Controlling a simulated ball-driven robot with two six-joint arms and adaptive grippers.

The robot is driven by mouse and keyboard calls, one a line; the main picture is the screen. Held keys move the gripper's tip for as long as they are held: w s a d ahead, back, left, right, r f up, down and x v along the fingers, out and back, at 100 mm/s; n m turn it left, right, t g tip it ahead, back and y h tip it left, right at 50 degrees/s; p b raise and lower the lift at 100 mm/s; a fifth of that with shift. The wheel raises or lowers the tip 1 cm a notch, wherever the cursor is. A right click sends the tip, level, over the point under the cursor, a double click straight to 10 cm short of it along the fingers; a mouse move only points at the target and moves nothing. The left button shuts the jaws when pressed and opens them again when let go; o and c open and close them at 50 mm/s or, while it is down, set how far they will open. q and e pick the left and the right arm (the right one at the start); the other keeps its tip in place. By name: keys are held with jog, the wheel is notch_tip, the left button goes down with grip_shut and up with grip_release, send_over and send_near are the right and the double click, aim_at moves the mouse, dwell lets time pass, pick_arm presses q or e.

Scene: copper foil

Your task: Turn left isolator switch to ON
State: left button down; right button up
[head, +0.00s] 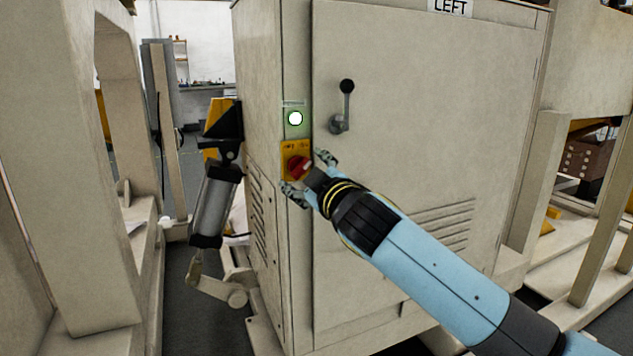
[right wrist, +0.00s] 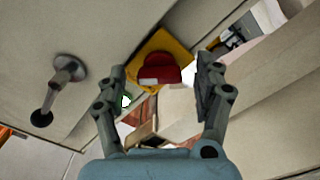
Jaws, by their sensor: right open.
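The left isolator switch is a red rotary knob (head: 298,167) on a yellow plate (head: 287,148), set on the narrow front strip of a beige cabinet marked LEFT. My right gripper (head: 308,174) is at the knob, its two fingers apart, one above right and one below left of it. In the right wrist view the red knob (right wrist: 160,70) sits ahead between the open fingertips (right wrist: 160,78), with a gap on both sides. A white mark shows on the knob. The plate's lettering is too small to read. My left gripper is not in view.
A lit white-green lamp (head: 295,119) is just above the switch. The cabinet door (head: 430,120) has a black-knobbed handle (head: 343,105) to the right of the switch. A grey cylinder mechanism (head: 214,205) stands left of the cabinet. Beige frames flank both sides.

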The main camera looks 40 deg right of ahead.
jog(key=v, duration=1.1)
jog(key=shift+s, duration=0.15)
jog(key=shift+f, duration=0.1)
jog(key=s+f+m+g+y, duration=0.1)
jog(key=s+f+g, duration=0.25)
jog(key=f, duration=0.85)
jog(key=s+d+f+m+g, duration=0.15)
jog(key=s+f, duration=0.25)
jog(key=f, duration=0.9)
jog(key=s+f+g+y, duration=0.1)
jog(key=s+f+g, duration=0.25)
jog(key=f, duration=0.85)
jog(key=s+a+f+m+g, duration=0.15)
jog(key=s+f+g, duration=0.35)
jog(key=s+f, duration=0.95)
jog(key=s+a+f+m+g, duration=0.1)
jog(key=s+f, duration=0.2)
jog(key=s, duration=0.7)
jog(key=s+a+f+m+g+y, duration=0.1)
jog(key=s+f+g, duration=0.1)
jog(key=s, duration=0.9)
jog(key=shift+a+f, duration=0.35)
jog(key=shift+f, duration=0.55)
jog(key=shift+g, duration=0.25)
